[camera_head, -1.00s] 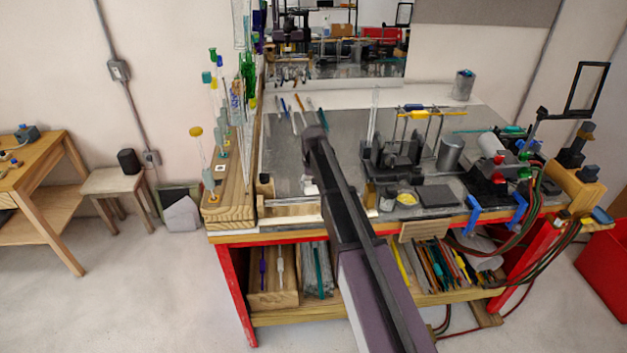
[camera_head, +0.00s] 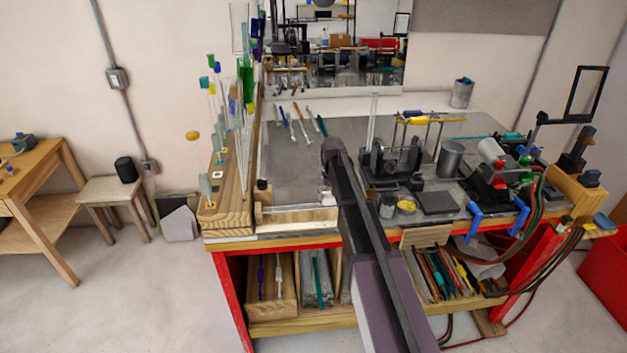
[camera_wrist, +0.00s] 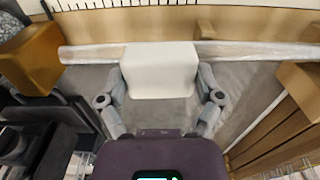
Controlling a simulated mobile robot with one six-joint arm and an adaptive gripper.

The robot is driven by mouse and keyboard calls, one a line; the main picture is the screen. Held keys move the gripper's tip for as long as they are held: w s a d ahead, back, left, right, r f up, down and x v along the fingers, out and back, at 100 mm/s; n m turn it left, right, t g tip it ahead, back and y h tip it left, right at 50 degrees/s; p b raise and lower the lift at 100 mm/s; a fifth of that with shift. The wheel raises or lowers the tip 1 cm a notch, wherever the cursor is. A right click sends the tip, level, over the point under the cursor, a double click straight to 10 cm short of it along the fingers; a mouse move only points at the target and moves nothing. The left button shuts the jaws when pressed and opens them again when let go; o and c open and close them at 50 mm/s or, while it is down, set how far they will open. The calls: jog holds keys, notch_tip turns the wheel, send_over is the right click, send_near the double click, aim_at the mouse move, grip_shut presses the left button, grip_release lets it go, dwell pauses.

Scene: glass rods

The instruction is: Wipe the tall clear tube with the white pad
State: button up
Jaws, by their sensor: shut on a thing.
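My gripper (camera_wrist: 160,88) is shut on the white pad (camera_wrist: 160,68), its two grey fingers pressing the pad's sides. In the head view, the pad (camera_head: 326,198) shows as a small white patch beside my arm, near the table's front edge. In the wrist view, a clear tube (camera_wrist: 245,50) lies level along a wooden strip, and the pad covers its middle. I cannot tell whether they touch. In the head view, an upright clear tube (camera_head: 372,118) stands right of my arm, apart from the pad.
A wooden rack (camera_head: 228,205) with upright coloured rods stands at the table's left. A black fixture (camera_head: 390,165), a grey cylinder (camera_head: 449,158) and a burner area with hoses fill the right. Loose rods (camera_head: 294,124) lie at the back. The grey tabletop (camera_head: 290,165) left of my arm is mostly clear.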

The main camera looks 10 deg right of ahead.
aim_at(317, 204)
jog(key=shift+d, duration=0.3)
jog(key=shift+a, duration=3.55)
notch_tip(317, 204, up, 2)
jog(key=shift+p, duration=1)
notch_tip(317, 204, up, 5)
jog(key=p, duration=0.5)
jog(key=shift+r, duration=0.2)
jog(key=shift+f, duration=0.2)
jog(key=shift+f+b, duration=2.85)
jog(key=shift+f+b, duration=1)
jog(key=shift+f, duration=0.05)
